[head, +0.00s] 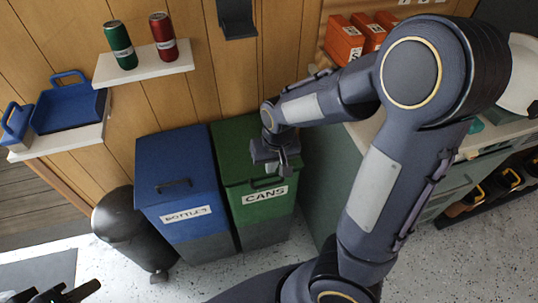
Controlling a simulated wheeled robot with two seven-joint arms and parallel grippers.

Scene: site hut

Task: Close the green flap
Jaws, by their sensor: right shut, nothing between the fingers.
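The green bin (255,218) labelled CANS stands against the wooden wall. Its green flap (233,140), with a dark handle (266,182) near the front edge, looks down flat on the bin, much like the lid of the blue bin beside it. My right gripper (282,167) is shut and empty, just over the flap behind the handle; I cannot tell whether it touches. It hides part of the flap's right side. My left gripper (68,292) is at the bottom left corner, partly cut off, far from the bins, and its opening is unclear.
The blue bin (185,225) labelled BOTTLES stands left of the green one, with a dark round bin (128,232) further left. A shelf (143,65) holds a green can (119,45) and a red can (163,36). A counter stands at the right. Speckled floor lies clear in front.

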